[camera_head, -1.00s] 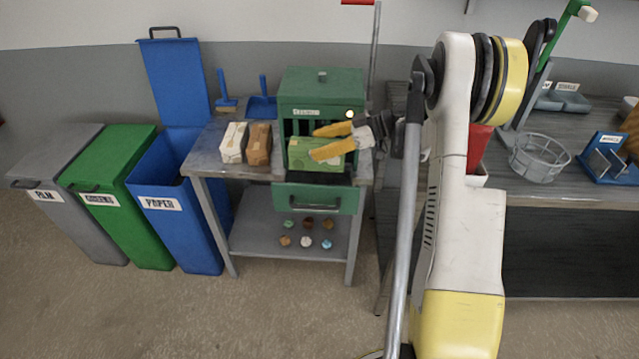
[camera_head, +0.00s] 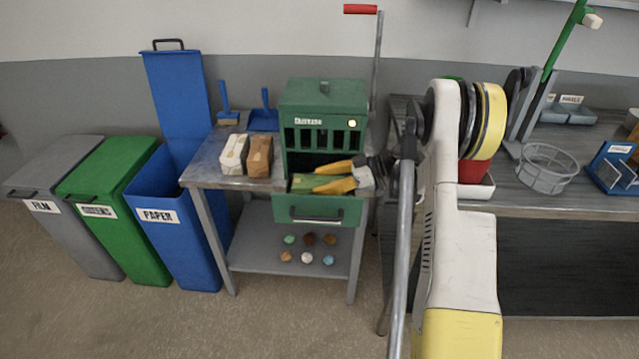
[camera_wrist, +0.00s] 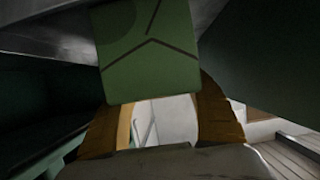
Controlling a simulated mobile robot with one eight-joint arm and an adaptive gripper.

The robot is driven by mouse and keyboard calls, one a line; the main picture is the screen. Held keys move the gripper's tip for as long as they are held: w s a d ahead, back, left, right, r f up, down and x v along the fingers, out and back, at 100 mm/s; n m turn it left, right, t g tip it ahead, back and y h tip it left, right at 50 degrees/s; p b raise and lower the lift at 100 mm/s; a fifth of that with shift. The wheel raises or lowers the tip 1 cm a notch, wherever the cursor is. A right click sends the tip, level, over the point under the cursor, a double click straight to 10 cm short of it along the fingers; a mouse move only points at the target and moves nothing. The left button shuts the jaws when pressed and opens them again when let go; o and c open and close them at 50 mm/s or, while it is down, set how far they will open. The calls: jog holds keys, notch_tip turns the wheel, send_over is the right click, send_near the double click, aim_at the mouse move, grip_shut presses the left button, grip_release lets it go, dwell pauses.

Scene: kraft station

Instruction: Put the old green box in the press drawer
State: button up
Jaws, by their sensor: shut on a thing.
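The green box (camera_head: 307,183) is low inside the pulled-out drawer (camera_head: 288,211) of the green press (camera_head: 322,95), mostly hidden by my fingers and the drawer front. My gripper (camera_head: 332,176) reaches in from the right with its yellow fingers shut on the box. The wrist view shows the green box (camera_wrist: 150,55) with dark lines on its face, between the two fingertips (camera_wrist: 160,110). I cannot tell whether the box touches the drawer floor.
A white packet (camera_head: 233,154) and a brown packet (camera_head: 259,155) stand on the table left of the press. Several small coloured pieces lie on the shelf below. The open blue paper bin (camera_head: 172,220) stands to the left. A wire basket (camera_head: 548,170) stands on the right bench.

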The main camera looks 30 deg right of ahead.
jog(key=o, duration=1.2)
